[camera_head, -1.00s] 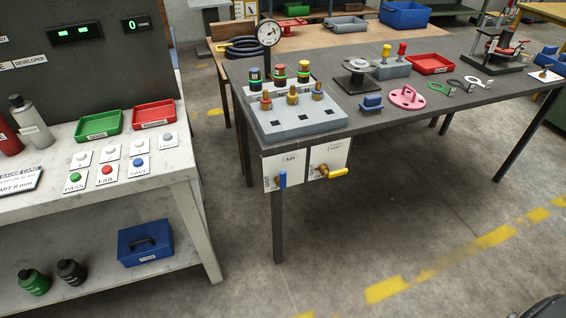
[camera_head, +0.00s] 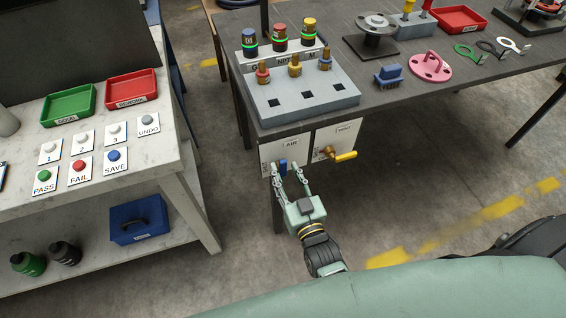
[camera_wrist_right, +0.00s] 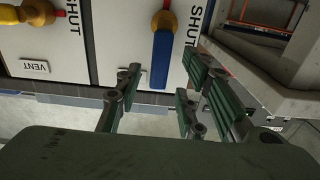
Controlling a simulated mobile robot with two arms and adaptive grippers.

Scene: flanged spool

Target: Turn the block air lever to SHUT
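The block air lever (camera_head: 283,167) is a blue handle on the white AIR panel (camera_head: 296,146), below the table's front edge. In the upside-down right wrist view, the lever (camera_wrist_right: 160,60) runs from its brass valve (camera_wrist_right: 164,21) toward the partly hidden AIR label. The word SHUT (camera_wrist_right: 190,27) is printed beside it. My right gripper (camera_head: 288,176) is open in front of the panel. In the wrist view its fingers (camera_wrist_right: 160,82) lie on either side of the lever's free end, with gaps showing. Contact is not visible. My left gripper is not in view.
The yellow VENT lever (camera_head: 345,156) sticks out sideways just right of the AIR panel. The grey block (camera_head: 300,100) with fittings is on the table above. A white bench (camera_head: 185,190) with buttons stands at left. The floor in front is clear.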

